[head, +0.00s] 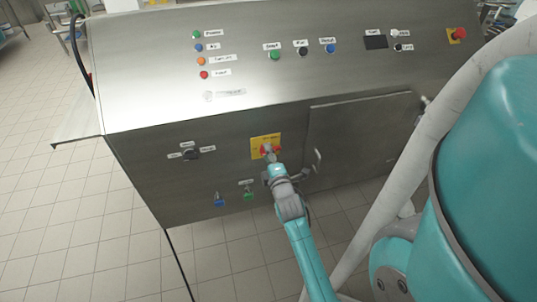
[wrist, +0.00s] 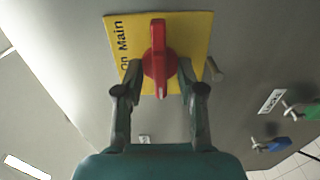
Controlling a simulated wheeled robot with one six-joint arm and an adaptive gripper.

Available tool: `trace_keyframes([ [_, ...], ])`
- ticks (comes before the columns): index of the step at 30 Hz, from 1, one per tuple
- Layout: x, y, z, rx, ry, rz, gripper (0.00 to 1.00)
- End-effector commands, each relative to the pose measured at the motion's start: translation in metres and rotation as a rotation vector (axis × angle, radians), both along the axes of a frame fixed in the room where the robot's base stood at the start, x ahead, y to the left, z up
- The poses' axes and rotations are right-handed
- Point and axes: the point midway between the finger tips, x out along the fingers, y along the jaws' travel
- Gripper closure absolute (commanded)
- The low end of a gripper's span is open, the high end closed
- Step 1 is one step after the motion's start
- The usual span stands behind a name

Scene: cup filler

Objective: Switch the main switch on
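The main switch is a red rotary knob (wrist: 158,58) on a yellow plate (wrist: 122,30) lettered "Main" and "On". It also shows in the head view as a red knob (head: 277,149) on the yellow plate (head: 259,139) on the machine's lower front. The knob's bar runs along the direction of the lettering. My gripper (wrist: 160,74) is open, with one finger on each side of the knob. Gaps show between the fingertips and the bar; I cannot tell whether they touch the disc at its base. In the head view my gripper (head: 271,156) partly covers the switch.
A black selector knob (head: 192,154) is left of the switch. Blue (head: 219,201) and green (head: 248,194) valves project below it. A door handle (head: 317,160) is close on the right. Buttons and a red emergency stop (head: 459,33) are on the sloped panel above.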

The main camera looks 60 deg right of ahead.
Motion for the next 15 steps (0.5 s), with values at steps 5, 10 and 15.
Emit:
trace_keyframes([
  [5,-0.0002,0.0001,-0.0002,0.0,0.0,0.0,0.61],
  [10,-0.0002,0.0002,-0.0002,0.001,-0.001,0.0,1.0],
  [15,-0.0002,0.0002,-0.0004,0.001,0.0,0.0,1.0],
])
